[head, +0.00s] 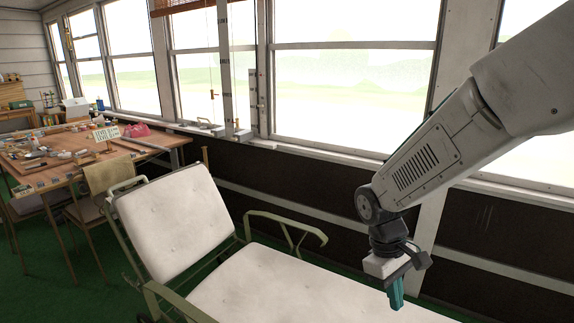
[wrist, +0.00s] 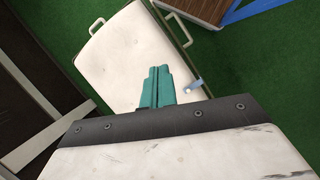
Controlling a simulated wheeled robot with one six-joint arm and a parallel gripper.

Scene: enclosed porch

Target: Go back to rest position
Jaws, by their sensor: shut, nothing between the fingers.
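My gripper (head: 396,292) has teal fingers and hangs pointing down over the right part of the white lounge chair (head: 270,282) in the head view. In the wrist view my gripper (wrist: 159,72) is shut and its two teal fingers lie side by side with nothing between them. The lounge chair's white cushion (wrist: 118,58) fills the area beneath the fingers. A small blue-and-white item (wrist: 190,88) shows to the right of the fingers, near the cushion's edge; I cannot tell what it is.
A wooden table (head: 75,165) with many small items stands at the left, with a chair and a cloth (head: 108,174) beside it. A window sill (head: 330,149) runs behind the lounge. The lounge has a green metal armrest (head: 287,221). Green carpet (head: 75,277) lies open at the lower left.

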